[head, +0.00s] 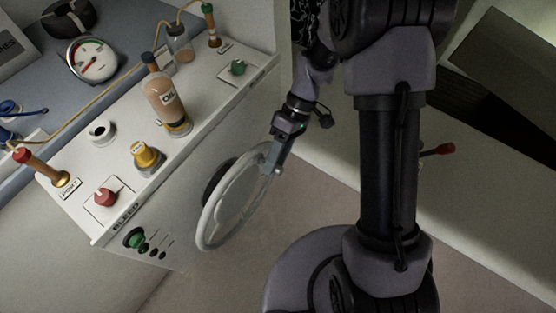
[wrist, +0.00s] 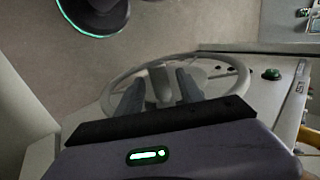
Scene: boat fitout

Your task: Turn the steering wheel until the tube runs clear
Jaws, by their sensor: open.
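The pale steering wheel (head: 210,222) is mounted on the front face of the white console. My gripper (head: 272,160) is at the wheel's upper right rim in the head view. In the wrist view, the two fingers of my gripper (wrist: 160,88) are spread apart, and the wheel (wrist: 118,82) lies just beyond them. I cannot tell whether the fingers touch the rim.
The console top (head: 120,165) carries a red knob (head: 105,196) near BLEED, a brass fitting (head: 146,155), a red-capped PORT fitting (head: 40,167) and a green knob (head: 237,67). A round gauge (head: 93,62) sits behind. A red-tipped lever (head: 438,150) is at right.

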